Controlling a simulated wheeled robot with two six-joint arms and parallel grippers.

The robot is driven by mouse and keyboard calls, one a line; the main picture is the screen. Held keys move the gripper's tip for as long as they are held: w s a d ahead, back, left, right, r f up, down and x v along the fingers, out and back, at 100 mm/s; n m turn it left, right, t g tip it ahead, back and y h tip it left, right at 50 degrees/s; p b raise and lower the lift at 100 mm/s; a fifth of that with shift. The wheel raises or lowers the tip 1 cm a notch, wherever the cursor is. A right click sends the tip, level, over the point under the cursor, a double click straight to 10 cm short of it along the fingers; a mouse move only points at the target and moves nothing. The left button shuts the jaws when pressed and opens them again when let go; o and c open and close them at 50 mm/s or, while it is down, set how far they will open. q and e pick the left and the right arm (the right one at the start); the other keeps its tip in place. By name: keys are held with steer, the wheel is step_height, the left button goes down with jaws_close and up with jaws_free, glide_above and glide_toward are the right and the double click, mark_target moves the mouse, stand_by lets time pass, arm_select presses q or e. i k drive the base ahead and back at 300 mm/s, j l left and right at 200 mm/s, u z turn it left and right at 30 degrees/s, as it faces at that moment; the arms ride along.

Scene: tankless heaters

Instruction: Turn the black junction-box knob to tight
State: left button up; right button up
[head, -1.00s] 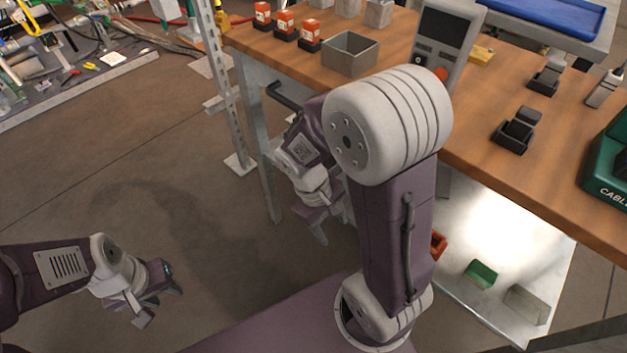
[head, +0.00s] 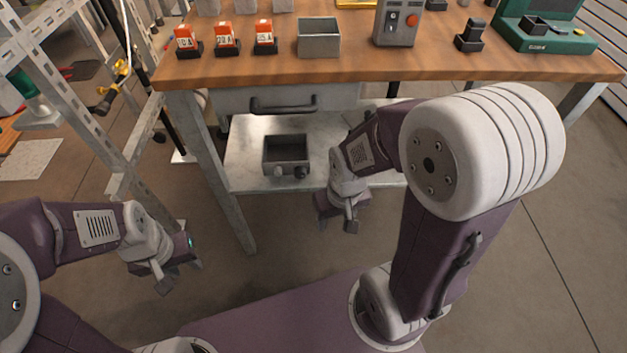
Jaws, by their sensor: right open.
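A dark grey open-topped box (head: 286,152) sits on the lower shelf under the workbench, with two small round knobs on its front. The right knob (head: 303,172) looks darker than the left knob (head: 279,173). Their turn settings are too small to read. My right gripper (head: 338,224) is open and empty, pointing down, right of the box and nearer to me. My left gripper (head: 181,276) is open and empty at the lower left, well away from the box.
The wooden bench top (head: 240,70) overhangs the shelf (head: 245,165), with a drawer handle (head: 283,105) under its edge. Bench legs and a metal rack (head: 60,35) flank the left. Floor between me and the shelf is clear.

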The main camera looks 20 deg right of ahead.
mark_target(299, 171)
steer(key=i+j+z, duration=0.1)
steer(key=j+z, duration=0.3)
steer(key=i+j+z, duration=0.1)
steer(key=j+z, duration=0.6)
steer(key=z, duration=0.15)
steer(key=j+z, duration=0.45)
steer(key=k+j+z, duration=0.15)
steer(key=z, duration=0.25)
steer(key=k+j+z, duration=0.2)
steer(key=j+z, duration=0.2)
steer(key=k+j+z, duration=0.1)
steer(key=j+z, duration=0.3)
